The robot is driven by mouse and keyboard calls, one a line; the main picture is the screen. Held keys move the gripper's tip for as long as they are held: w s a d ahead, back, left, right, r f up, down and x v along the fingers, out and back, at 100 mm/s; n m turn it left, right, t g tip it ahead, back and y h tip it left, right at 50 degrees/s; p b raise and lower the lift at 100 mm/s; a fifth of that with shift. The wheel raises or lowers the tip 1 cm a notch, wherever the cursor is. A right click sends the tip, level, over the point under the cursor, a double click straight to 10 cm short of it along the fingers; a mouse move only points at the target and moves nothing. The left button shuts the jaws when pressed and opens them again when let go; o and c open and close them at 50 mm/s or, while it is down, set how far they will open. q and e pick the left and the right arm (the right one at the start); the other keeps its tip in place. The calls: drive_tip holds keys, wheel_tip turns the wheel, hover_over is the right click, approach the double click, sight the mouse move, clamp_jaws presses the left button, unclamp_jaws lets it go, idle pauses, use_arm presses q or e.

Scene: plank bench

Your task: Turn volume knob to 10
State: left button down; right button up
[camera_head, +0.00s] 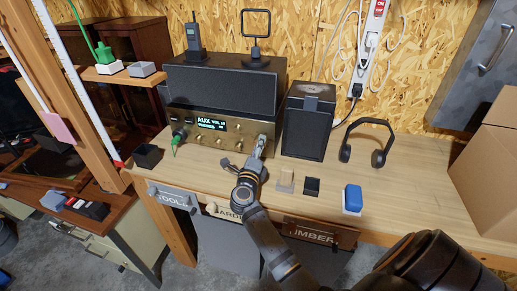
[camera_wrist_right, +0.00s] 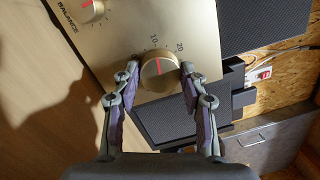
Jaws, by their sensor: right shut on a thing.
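The gold-fronted amplifier (camera_head: 228,142) stands on the bench with a lit display (camera_head: 211,123) reading AUX and VOL; its small number looks like 10 but is hard to read. The round volume knob (camera_wrist_right: 158,75) shows in the wrist view. In the head view my right gripper (camera_head: 262,142) hides the knob at the panel's right end. My left gripper is not in view.
A second knob (camera_wrist_right: 92,10) sits beside BALANCE lettering. A dark speaker (camera_head: 306,127) stands right of the amplifier, with headphones (camera_head: 366,142) farther right. A blue block (camera_head: 352,198) and small dark box (camera_head: 312,186) lie near the front edge. Bare bench lies between the headphones and cardboard box (camera_head: 485,170).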

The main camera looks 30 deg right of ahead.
drive_tip(key=shift+f, duration=0.2)
drive_tip(key=o, duration=1)
drive_tip(key=shift+o, duration=0.7)
drive_tip(key=shift+r, duration=0.15)
